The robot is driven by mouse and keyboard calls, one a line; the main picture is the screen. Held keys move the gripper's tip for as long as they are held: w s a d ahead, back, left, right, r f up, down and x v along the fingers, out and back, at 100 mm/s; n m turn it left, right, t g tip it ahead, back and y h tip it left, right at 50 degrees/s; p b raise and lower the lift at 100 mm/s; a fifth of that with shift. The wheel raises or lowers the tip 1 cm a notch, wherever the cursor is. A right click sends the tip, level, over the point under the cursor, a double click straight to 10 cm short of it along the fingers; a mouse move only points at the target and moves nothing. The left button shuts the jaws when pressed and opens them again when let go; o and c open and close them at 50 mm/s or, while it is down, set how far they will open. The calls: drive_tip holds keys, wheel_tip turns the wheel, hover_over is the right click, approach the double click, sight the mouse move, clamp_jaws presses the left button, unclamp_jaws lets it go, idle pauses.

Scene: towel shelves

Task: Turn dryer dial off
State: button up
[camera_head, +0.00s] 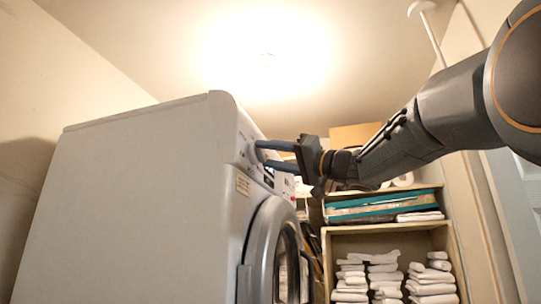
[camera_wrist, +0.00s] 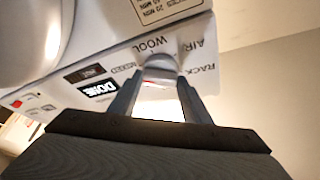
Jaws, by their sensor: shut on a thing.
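The white dryer (camera_head: 140,200) fills the left of the head view, with its control panel on its right-hand face. My gripper (camera_head: 260,153) reaches in from the right, its two blue-grey fingers at the upper part of that panel. In the wrist view, my gripper (camera_wrist: 160,78) is shut on a small rounded pale dial (camera_wrist: 160,64). Printed words such as WOOL, AIR and RACK surround the dial. The fingers cover its sides, and I cannot read which setting it points to.
The dryer's round door (camera_head: 272,250) is below the panel. A wooden shelf (camera_head: 390,238) behind holds stacked white towels and teal folded cloths. A wall stands close on the right. In the wrist view, a DONE label (camera_wrist: 98,88) and a red mark lie left of the dial.

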drive_tip(key=shift+n, duration=0.4)
drive_tip(key=n, duration=0.1)
drive_tip(key=n+g+y+b, duration=0.1)
drive_tip(key=shift+w+f+n+g, duration=0.1)
drive_tip(key=shift+w+n+g, duration=0.05)
drive_tip(key=shift+n+g, duration=0.15)
drive_tip(key=n+g+y, duration=0.1)
drive_tip(key=n, duration=0.2)
drive_tip(key=n+g+y+b, duration=0.1)
drive_tip(key=n+g, duration=0.1)
drive_tip(key=n, duration=0.1)
drive_tip(key=shift+w+d+n, duration=0.15)
drive_tip(key=shift+w+n, duration=0.05)
drive_tip(key=shift+n, duration=0.1)
drive_tip(key=n+g, duration=0.2)
drive_tip(key=n, duration=0.2)
drive_tip(key=n+g, duration=0.2)
drive_tip(key=n, duration=0.2)
drive_tip(key=shift+w, duration=0.15)
drive_tip(key=shift+w+d+r+n+g+h+p, duration=0.15)
drive_tip(key=shift+n+g+h+p, duration=0.65)
drive_tip(key=shift+n, duration=1.35)
drive_tip(key=shift+a+r+n+g+h+p, duration=0.1)
drive_tip(key=shift+r+n+g+h+p, duration=0.3)
drive_tip(key=shift+n+p, duration=1.25)
drive_tip(key=shift+w+d+n+g+h+p, duration=0.1)
drive_tip(key=shift+n+g+h+p, duration=0.55)
drive_tip(key=shift+n, duration=2.25)
